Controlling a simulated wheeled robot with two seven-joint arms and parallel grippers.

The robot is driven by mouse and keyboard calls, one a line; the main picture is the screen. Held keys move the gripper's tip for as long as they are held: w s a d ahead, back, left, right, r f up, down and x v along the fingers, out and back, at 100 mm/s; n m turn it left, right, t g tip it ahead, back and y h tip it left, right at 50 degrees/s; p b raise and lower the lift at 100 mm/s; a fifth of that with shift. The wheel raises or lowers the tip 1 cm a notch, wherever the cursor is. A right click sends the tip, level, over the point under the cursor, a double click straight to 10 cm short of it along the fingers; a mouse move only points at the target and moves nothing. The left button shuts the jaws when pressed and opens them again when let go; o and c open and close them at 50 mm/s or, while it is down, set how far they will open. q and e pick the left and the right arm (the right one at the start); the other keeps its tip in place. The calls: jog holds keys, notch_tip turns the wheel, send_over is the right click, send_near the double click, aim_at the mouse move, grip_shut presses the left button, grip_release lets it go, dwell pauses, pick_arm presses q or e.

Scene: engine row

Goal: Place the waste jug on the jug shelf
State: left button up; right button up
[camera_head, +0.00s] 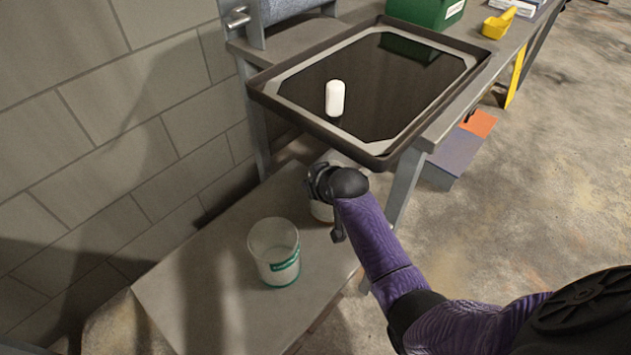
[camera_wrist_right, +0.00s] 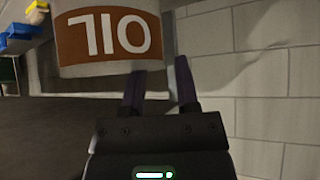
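My right gripper (camera_head: 322,182) is at the low grey shelf (camera_head: 190,295), just above a mostly hidden pale container (camera_head: 321,211). In the right wrist view a white jug (camera_wrist_right: 85,50) with a brown band reading OIL appears upside down, close beyond the fingers. The fingers (camera_wrist_right: 160,70) are apart, with nothing clearly held between them; one fingertip overlaps the jug's edge. A translucent container with a green label (camera_head: 274,252) stands upright on the low shelf, left of the gripper. My left gripper is out of view.
A green box (camera_head: 425,10) and a yellow object (camera_head: 498,24) are farther back. A block wall (camera_head: 100,130) borders the low shelf; its near part is clear.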

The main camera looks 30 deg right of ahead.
jog(key=s+a+r+n+t+p, duration=0.2)
jog(key=s+a+r+p, duration=0.2)
jog(key=s+r+p, duration=0.3)
jog(key=s+f+g+b, duration=0.2)
jog(key=s+f+g, duration=0.3)
jog(key=s+f, duration=1.3)
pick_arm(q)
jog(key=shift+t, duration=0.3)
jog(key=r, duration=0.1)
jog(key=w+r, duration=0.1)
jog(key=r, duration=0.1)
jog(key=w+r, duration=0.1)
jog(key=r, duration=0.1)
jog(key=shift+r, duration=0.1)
pick_arm(e)
jog(key=s+f+g, duration=0.2)
jog(key=s+f, duration=0.1)
jog(key=s, duration=0.6)
jog(key=s+d+f+g, duration=0.1)
jog(key=s+f+g, duration=0.1)
jog(key=s, duration=0.6)
jog(key=s+d+f+n+g, duration=0.1)
jog(key=s+f+g, duration=0.2)
jog(key=s, duration=0.6)
notch_tip(320, 180, down, 2)
jog(key=shift+s+d+f, duration=0.1)
jog(key=shift+s+d, duration=0.15)
jog(key=shift+s, duration=0.05)
